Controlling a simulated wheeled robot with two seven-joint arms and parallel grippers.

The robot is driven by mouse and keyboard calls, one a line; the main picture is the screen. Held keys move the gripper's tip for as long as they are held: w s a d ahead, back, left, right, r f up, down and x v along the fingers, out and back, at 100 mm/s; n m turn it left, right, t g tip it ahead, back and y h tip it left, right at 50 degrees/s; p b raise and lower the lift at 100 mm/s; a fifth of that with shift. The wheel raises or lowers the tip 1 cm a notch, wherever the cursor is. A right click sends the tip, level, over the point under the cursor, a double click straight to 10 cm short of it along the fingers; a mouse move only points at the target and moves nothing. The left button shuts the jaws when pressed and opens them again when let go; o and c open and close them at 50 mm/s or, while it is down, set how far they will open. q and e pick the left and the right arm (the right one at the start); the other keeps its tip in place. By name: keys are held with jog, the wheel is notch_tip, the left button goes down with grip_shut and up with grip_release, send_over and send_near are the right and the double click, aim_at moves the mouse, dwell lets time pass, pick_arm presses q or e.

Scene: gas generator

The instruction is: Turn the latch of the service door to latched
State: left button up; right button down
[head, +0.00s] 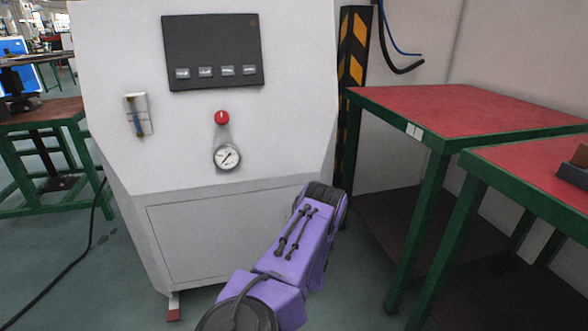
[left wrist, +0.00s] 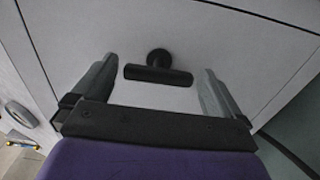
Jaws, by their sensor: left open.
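The service door (head: 215,235) is the pale lower panel of the white cabinet. Its latch (left wrist: 158,75) is a black T-shaped handle on a round stem, seen in the left wrist view. The handle's bar lies nearly level across that picture. My left gripper (left wrist: 157,78) is open, with one finger on each side of the handle and visible gaps to both bar ends. I cannot tell how deep the fingertips reach along it. In the head view my purple left arm hides the latch and the gripper. My right gripper is not in view.
The cabinet front (head: 290,120) carries a dark button panel (head: 213,52), a red knob (head: 222,117), a pressure gauge (head: 227,157) and a small level glass (head: 137,115). Red-topped green tables (head: 460,108) stand close on the right. A cable (head: 75,255) lies on the floor at left.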

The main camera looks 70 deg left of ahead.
pick_arm(q)
jog(key=d+p, duration=0.1)
jog(key=d, duration=0.8)
jog(key=shift+s, duration=0.25)
